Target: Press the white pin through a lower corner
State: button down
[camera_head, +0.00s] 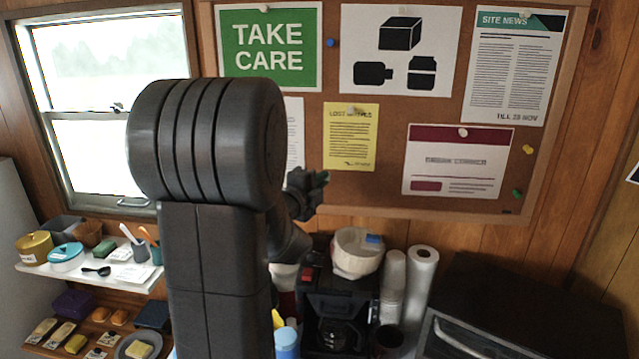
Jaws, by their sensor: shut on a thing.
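My gripper (305,190) is in front of the lower edge of the cork board (390,195), left of centre. A white sheet (294,130) left of the yellow notice is partly hidden by my arm. The lower corners of the yellow and maroon-and-white sheets show no pins.
Loose blue (330,42), yellow (528,149) and green (517,193) pins stick in bare cork. A green sign (270,45), a pictogram sheet (400,48) and a news sheet (513,65) hang above.

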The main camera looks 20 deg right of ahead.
jog(key=w+d+p, duration=0.1)
jog(key=w+d, duration=0.2)
jog(key=w, duration=0.3)
jog(key=shift+d+p, duration=0.3)
jog(key=shift+p, duration=0.1)
jog(key=shift+b, duration=0.5)
dwell(0.9)
jog(key=shift+w+d, duration=0.5)
jog(key=shift+w, duration=0.3)
dwell(1.2)
dwell(1.4)
dwell(0.9)
jog(key=c, duration=1.4)
grip_release()
jog(key=shift+o, duration=0.2)
